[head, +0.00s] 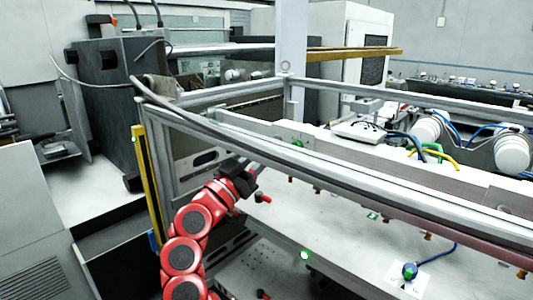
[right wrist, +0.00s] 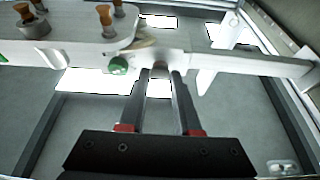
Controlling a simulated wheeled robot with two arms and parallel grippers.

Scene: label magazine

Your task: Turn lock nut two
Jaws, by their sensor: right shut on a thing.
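My right gripper (head: 246,180) is on the red arm at the near left end of the long rail in the head view. In the right wrist view its two dark fingers (right wrist: 160,72) reach to a pale metal bar (right wrist: 185,62) and are closed around a small blurred part at the bar, seemingly a lock nut. Its number cannot be read, and the fingers and blur hide most of it. Several orange-brown knobs (right wrist: 105,15) stand on the metal plate at upper left. A green knob (right wrist: 118,65) sits just left of the fingertips. My left gripper is not in view.
A grey frame rail (head: 330,162) runs diagonally above the pale table (head: 330,222). Several brown knobs (head: 427,236) line the rail's underside. A yellow post (head: 147,185) stands left of my arm. A green button on a white plate (head: 409,271) lies at lower right.

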